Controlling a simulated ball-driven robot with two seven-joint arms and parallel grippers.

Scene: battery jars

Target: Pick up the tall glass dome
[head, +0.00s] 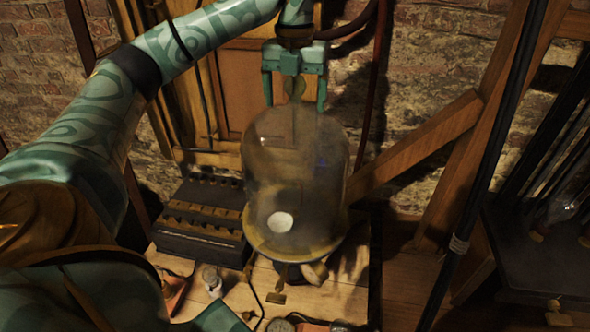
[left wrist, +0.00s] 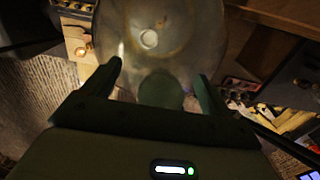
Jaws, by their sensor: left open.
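The tall glass dome (head: 300,180) stands upright at the back of the wooden table in the head view, with a knob (head: 294,87) on its top. My left gripper (head: 295,103) is above the dome, pointing down. Its two fingers are apart, one on each side of the knob, with gaps showing between fingers and knob. In the left wrist view the glass dome (left wrist: 185,50) fills the area beyond the fingers, and the left gripper (left wrist: 160,85) is open with the blurred knob between its fingers. My right gripper is not in view.
The wooden table (head: 340,298) carries a dark stepped rack (head: 205,218) left of the dome and a small jar (head: 212,280) in front. A brick wall (head: 425,80) and wooden beams (head: 420,145) stand behind and right. A dark stand (head: 540,255) is at the far right.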

